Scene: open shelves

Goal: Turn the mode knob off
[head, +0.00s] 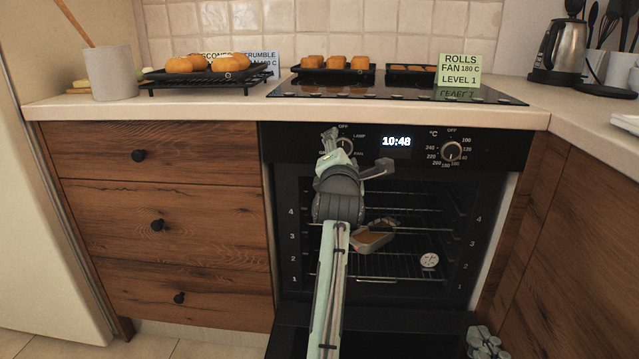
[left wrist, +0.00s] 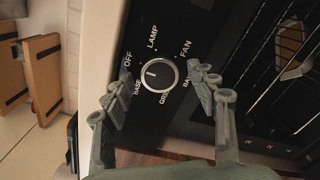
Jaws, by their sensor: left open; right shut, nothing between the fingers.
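The mode knob (left wrist: 161,74) is a round dark dial with a pale rim on the black oven panel, ringed by OFF, LAMP, FAN and other labels. Its white mark points left in the left wrist view, roughly between OFF and BASE. My left gripper (left wrist: 160,76) is open, one finger on either side of the knob; contact cannot be told. In the head view my left gripper (head: 354,153) covers part of the mode knob (head: 347,144). My right gripper (head: 486,345) is shut and empty at the bottom right, low by the open oven door.
The oven door (head: 375,340) is down. Inside are racks, a tin (head: 373,238) and a round white disc (head: 429,260). A temperature knob (head: 451,151) sits right of the clock (head: 396,142). Trays of rolls (head: 338,63) and a sign (head: 459,68) stand above.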

